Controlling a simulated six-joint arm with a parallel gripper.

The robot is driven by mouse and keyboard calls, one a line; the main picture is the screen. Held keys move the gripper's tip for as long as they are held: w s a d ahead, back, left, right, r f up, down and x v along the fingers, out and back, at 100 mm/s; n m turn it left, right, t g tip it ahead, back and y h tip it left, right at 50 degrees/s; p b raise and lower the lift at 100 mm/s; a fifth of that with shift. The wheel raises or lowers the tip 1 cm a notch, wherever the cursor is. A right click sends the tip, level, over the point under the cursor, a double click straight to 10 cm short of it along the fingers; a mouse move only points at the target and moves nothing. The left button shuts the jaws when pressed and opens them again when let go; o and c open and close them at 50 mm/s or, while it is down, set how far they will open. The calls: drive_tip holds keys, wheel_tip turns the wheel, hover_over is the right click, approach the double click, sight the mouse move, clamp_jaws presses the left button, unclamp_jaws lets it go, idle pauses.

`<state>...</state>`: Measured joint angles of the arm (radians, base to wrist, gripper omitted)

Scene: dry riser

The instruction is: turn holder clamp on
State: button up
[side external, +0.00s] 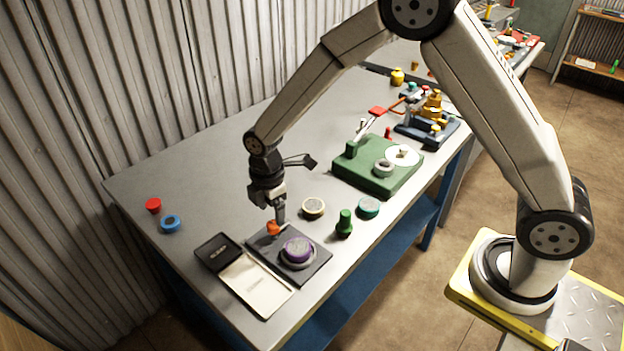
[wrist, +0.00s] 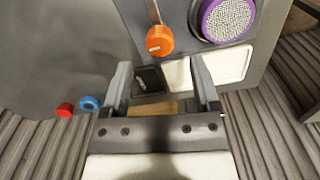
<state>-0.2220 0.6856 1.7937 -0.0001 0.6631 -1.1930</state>
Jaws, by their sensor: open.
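An orange knob (side external: 273,228) stands on a dark square plate (side external: 266,250) near the front of the table. I take it to be the clamp control, though no label can be read. A round purple-rimmed holder (side external: 297,250) sits on the same plate. In the wrist view the orange knob (wrist: 159,41) lies ahead of the fingertips, with a thin rod behind it, and the purple rim with its speckled grey face (wrist: 228,18) is to its right. My gripper (side external: 279,216) points down just above the knob. Its two fingers (wrist: 160,64) are apart with nothing between them.
A black box (side external: 218,251) and a cream pad (side external: 256,283) lie left of the plate. A green box (side external: 378,168) is farther back.

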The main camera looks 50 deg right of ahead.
sight(273, 223)
drive_tip(key=shift+f, duration=2.1)
clamp_jaws()
drive_tip(key=shift+m, duration=0.4)
drive_tip(key=m, duration=0.7)
drive_tip(key=shift+m, duration=0.4)
drive_tip(key=m, duration=0.4)
drive_tip(key=shift+m, duration=2.6)
